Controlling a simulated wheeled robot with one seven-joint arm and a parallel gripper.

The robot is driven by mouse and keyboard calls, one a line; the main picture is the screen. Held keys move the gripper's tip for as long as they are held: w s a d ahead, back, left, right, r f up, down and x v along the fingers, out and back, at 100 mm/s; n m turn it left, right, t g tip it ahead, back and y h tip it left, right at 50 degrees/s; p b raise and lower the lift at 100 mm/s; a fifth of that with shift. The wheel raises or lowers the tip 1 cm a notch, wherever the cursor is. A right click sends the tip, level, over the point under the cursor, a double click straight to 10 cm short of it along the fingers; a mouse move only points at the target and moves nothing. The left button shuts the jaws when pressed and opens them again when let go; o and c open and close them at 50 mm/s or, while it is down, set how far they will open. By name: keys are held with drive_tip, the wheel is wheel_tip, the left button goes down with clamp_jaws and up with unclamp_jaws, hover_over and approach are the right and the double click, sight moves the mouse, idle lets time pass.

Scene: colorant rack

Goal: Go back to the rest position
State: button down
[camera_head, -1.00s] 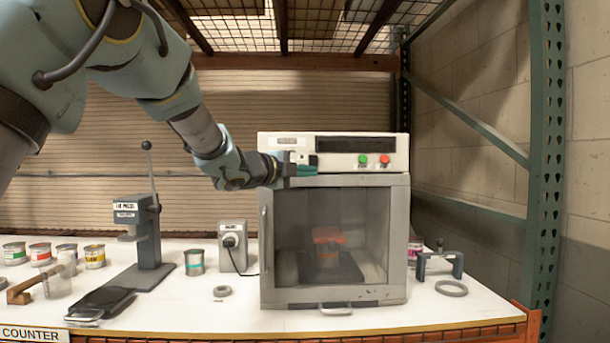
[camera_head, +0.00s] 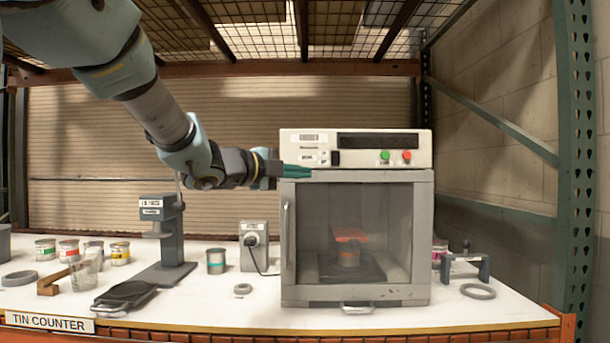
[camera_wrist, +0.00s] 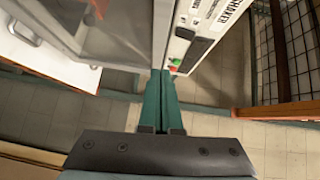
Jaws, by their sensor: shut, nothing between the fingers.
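My gripper (camera_head: 297,171) is shut and empty. In the head view its green fingers show at the upper left front of the shaker cabinet (camera_head: 432,240), near the seam between the control panel and the door. In the wrist view the two green fingers (camera_wrist: 160,88) lie side by side, pointing toward the cabinet's front. I cannot tell whether they touch it. The cabinet door (camera_head: 318,225) is shut. Behind its window a tin with a red top (camera_head: 349,250) stands on a dark plate.
On the white counter (camera_head: 215,310), left of the cabinet, stand a grey press (camera_head: 172,235), a tin (camera_head: 216,261), a power socket box (camera_head: 254,246) and several small tins. A grey ring (camera_head: 478,291) and a clamp frame (camera_head: 466,266) lie to the right. A green rack post (camera_head: 574,170) rises at right.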

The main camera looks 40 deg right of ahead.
idle(0.4)
drive_tip(key=w+a+f+n+t+y, duration=0.4)
drive_tip(key=w+a+f+n, duration=0.25)
drive_tip(key=w+a, duration=0.2)
drive_tip(key=w+a+f+n+t+y, duration=0.35)
drive_tip(key=w+a+f+n, duration=0.3)
drive_tip(key=a, duration=0.25)
drive_tip(key=w+a+f+n+y, duration=0.1)
drive_tip(key=a+f+n+y, duration=0.4)
drive_tip(key=a, duration=0.6)
drive_tip(key=s+a+f+n+g+y, duration=0.1)
drive_tip(key=s+a+f+n+y, duration=0.15)
drive_tip(key=a+f+n, duration=0.35)
drive_tip(key=s+a+f+n+g+y, duration=0.1)
drive_tip(key=s+a+f+n+g, duration=0.2)
drive_tip(key=a, duration=0.5)
drive_tip(key=s+a+f+n+g+y, duration=0.1)
drive_tip(key=s+a+f+n+g, duration=0.2)
drive_tip(key=s, duration=0.9)
drive_tip(key=a+f+n, duration=0.3)
drive_tip(key=a+f, duration=0.1)
drive_tip(key=shift+s+f+g, duration=0.25)
drive_tip(key=shift+g, duration=0.1)
